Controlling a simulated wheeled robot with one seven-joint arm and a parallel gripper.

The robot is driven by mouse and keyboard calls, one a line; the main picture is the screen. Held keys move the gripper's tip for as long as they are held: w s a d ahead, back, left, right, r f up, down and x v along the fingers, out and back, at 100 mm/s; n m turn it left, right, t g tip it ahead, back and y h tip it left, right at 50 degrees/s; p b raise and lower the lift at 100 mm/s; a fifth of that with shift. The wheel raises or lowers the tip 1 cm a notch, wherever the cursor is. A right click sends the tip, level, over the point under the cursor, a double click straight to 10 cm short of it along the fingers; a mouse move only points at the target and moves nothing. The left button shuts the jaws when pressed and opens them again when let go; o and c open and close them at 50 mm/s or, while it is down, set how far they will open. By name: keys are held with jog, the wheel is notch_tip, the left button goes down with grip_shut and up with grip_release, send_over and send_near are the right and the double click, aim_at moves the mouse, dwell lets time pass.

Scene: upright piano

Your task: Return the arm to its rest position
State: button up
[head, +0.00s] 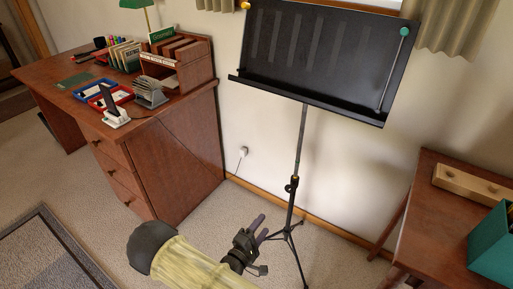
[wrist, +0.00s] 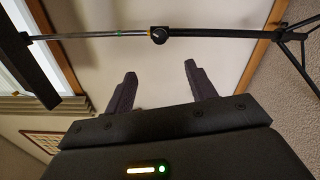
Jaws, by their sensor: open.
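My gripper (head: 260,229) is low in the head view, in front of the music stand's lower pole. Its two dark fingers are apart, with nothing between them. In the wrist view the fingers (wrist: 158,82) also stand apart and empty, with the pale wall beyond. My arm, in a pale yellow sleeve, reaches in from the bottom of the head view. The black music stand (head: 320,55) is upright by the wall, and its pole (wrist: 110,34) crosses the top of the wrist view sideways. I cannot tell the exact gap between gripper and stand.
A wooden desk (head: 180,150) with trays and a file rack stands at the left. A small wooden table (head: 425,210) with a teal box (head: 492,245) is at the right. The stand's tripod legs (head: 287,235) spread near my gripper.

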jog(key=w+d+r+m+g+y, duration=0.2)
jog(key=w+r+m+g+y, duration=0.1)
jog(key=r+m+g+y, duration=0.5)
jog(key=s+d+r+m+g+y, duration=0.1)
jog(key=s+d+r+m+g, duration=0.15)
jog(key=s+d+r, duration=0.4)
jog(key=s+d+r+m+g+y, duration=0.2)
jog(key=s+d+r+m, duration=0.15)
jog(key=s+r, duration=0.5)
notch_tip(320, 180, up, 26)
jog(key=s+p, duration=0.1)
jog(key=p, duration=2.7)
jog(key=shift+f+n, duration=0.2)
jog(key=shift+n, duration=0.1)
jog(key=shift+a+t, duration=0.1)
jog(key=shift+t, duration=0.15)
